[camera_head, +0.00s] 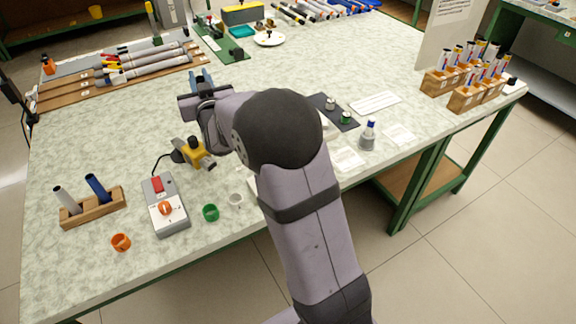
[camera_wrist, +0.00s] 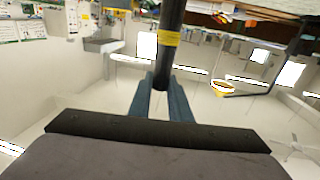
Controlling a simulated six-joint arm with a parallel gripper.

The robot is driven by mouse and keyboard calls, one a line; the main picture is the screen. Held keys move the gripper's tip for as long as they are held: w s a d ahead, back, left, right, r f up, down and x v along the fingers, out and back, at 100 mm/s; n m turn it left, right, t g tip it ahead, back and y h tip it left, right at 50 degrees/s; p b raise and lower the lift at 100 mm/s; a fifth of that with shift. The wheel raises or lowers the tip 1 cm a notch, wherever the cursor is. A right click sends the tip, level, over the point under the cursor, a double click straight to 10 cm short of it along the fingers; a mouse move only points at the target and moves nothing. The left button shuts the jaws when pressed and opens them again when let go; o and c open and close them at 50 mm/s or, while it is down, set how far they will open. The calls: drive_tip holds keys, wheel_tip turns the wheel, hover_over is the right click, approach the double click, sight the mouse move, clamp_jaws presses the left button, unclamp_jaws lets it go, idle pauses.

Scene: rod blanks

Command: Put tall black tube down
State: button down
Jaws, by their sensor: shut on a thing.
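My gripper (camera_head: 201,78) is over the left middle of the table in the head view, with its blue-grey fingers pointing away from the camera. In the wrist view my gripper (camera_wrist: 163,98) is shut on a tall black tube (camera_wrist: 171,62) with a yellow band. The tube's near end sits between the fingertips, and the rest runs up out of the frame. I cannot make out the held tube in the head view.
A wooden rack (camera_head: 93,207) with two tubes, a grey control box (camera_head: 165,205) and a yellow-black device (camera_head: 194,153) stand near the front left. Tubes lie on wooden racks (camera_head: 130,90) at the back left. Wooden blocks (camera_head: 465,98) with several markers stand at right. The table's middle back is clear.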

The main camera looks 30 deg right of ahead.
drive_tip(key=s+a+f+p, duration=0.1)
drive_tip(key=a, duration=0.3)
drive_tip(key=s+d+f+m+g+h+p, duration=0.1)
drive_tip(key=s+d+m+g+h, duration=0.55)
drive_tip(key=s+d, duration=0.35)
drive_tip(key=s+d+f+m+g+h, duration=0.1)
drive_tip(key=s+d+m+g+h, duration=0.45)
drive_tip(key=s+d+h, duration=0.4)
wheel_tip(320, 180, down, 10)
drive_tip(key=s+a+t+y, duration=0.1)
drive_tip(key=y, duration=0.1)
drive_tip(key=shift+s+a, duration=0.15)
drive_tip(key=shift+s, duration=0.1)
drive_tip(key=shift+f, duration=0.15)
drive_tip(key=c, duration=1.6)
unclamp_jaws()
drive_tip(key=shift+c, duration=0.2)
